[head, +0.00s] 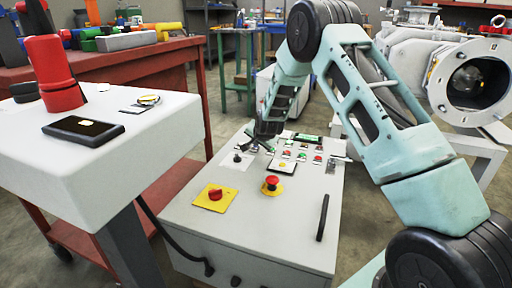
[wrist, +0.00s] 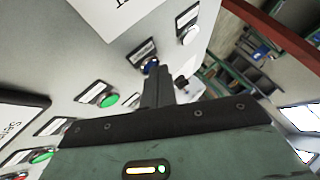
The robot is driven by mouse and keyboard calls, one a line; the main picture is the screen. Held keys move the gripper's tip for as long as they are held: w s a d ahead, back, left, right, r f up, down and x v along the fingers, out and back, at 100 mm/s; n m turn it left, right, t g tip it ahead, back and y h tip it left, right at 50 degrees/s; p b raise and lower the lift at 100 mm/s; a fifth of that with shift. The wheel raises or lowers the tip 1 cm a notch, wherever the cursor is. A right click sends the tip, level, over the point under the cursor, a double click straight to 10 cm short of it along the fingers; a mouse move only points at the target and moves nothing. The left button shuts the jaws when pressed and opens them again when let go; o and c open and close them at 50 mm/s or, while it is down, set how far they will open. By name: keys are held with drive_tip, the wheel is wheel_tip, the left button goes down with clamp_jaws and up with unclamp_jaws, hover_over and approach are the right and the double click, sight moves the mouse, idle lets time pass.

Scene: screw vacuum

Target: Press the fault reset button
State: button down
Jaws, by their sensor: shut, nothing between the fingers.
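A grey control console (head: 235,215) stands in front of me with several small labelled buttons at its far side. My gripper (head: 253,142) is over the console's far left part. In the wrist view my gripper (wrist: 157,72) has its fingers shut together and empty. Their tips are at a blue button (wrist: 151,64) and partly cover it; I cannot tell whether they touch. A small label plate sits beside the blue button, but its text is too small to read. I cannot tell for certain which button is the fault reset.
Near the blue button are a green button (wrist: 109,100) and a white button (wrist: 189,36). A red emergency stop (head: 271,184), a red rotary switch (head: 215,194) and a black handle (head: 322,217) are on the console. A white stand (head: 90,165) is at left.

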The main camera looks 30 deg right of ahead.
idle(0.3)
drive_tip(key=shift+r+p, duration=0.75)
drive_tip(key=shift+r, duration=0.1)
wheel_tip(320, 180, up, 5)
drive_tip(key=p, duration=0.4)
idle(0.7)
